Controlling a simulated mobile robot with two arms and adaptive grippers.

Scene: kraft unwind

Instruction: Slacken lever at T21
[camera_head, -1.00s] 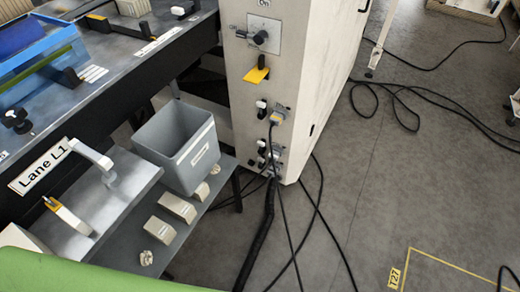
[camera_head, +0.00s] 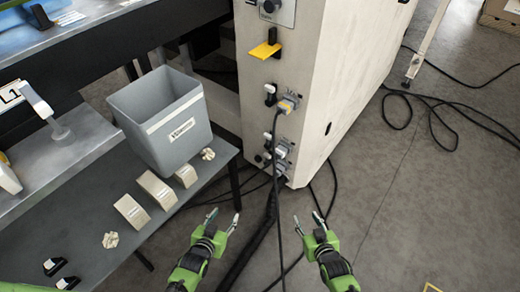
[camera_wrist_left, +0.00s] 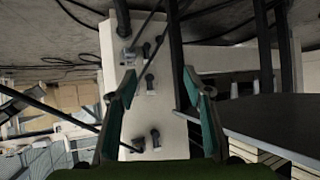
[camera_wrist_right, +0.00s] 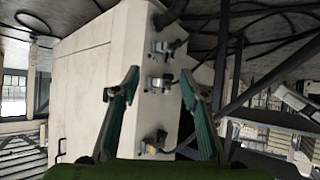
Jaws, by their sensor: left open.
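No label reading T21 is legible, so I cannot tell which lever is meant. A yellow lever with a black part (camera_head: 265,50) sticks out from the pale cabinet (camera_head: 320,75). Below it are small white-and-black levers (camera_head: 270,94) beside grey sockets with plugs and cables (camera_head: 288,103). A grey handle (camera_head: 37,101) stands on the bench at the left. My left gripper (camera_head: 223,219) is open and empty, low in front of the cabinet. My right gripper (camera_head: 308,221) is open and empty to its right. Both wrist views show the cabinet's socket face beyond the spread fingers, apart from it.
A grey bin (camera_head: 165,128) and several beige blocks (camera_head: 132,211) stand on the dark shelf (camera_head: 85,240) at the left. Black cables (camera_head: 262,235) hang from the cabinet to the floor, between and behind my grippers. Open grey floor (camera_head: 410,210) lies at the right.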

